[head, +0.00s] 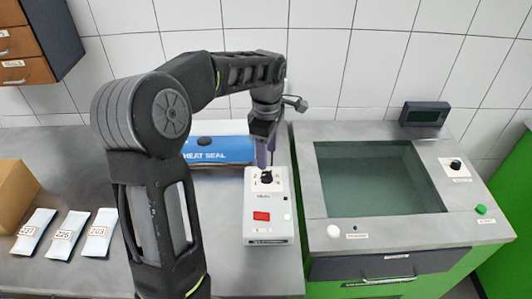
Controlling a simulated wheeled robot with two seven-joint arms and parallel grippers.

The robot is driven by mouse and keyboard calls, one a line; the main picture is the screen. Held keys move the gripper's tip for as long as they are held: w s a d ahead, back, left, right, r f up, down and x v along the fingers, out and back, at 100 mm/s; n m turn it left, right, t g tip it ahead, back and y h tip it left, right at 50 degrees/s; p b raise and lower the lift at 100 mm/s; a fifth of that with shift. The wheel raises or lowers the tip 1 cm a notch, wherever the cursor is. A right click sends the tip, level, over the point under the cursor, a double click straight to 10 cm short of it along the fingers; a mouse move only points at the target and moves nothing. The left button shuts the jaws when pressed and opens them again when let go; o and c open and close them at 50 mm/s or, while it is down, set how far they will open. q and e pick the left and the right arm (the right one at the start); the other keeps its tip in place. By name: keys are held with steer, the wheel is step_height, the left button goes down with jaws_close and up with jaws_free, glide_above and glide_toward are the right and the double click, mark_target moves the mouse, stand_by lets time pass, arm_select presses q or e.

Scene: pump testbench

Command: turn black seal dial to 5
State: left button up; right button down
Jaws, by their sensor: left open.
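The black seal dial (266,178) sits on a pale scale plate at the back of a white control box (268,222). Some scale numbers show around it, but they and the dial's pointer are too small to read surely. My left gripper (266,163) points down right above the dial, its purple fingers close to the knob. It is open. I cannot tell whether the fingers touch the dial. My right gripper is not in view.
A blue heat sealer (220,150) stands behind the box. A test bench (375,230) with a glass-topped tank, a white knob (333,231) and a green button (481,209) is at the right. Several labelled white pouches (67,234) and a cardboard box (14,190) lie left.

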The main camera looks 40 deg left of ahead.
mark_target(267, 174)
arm_select(q)
steer(key=shift+a+r, duration=0.1)
steer(key=shift+r, duration=0.05)
steer(key=shift+s, duration=0.1)
steer(key=shift+f+p, duration=0.8)
steer(key=shift+f, duration=3.1)
steer(key=shift+c, duration=0.4)
jaws_close()
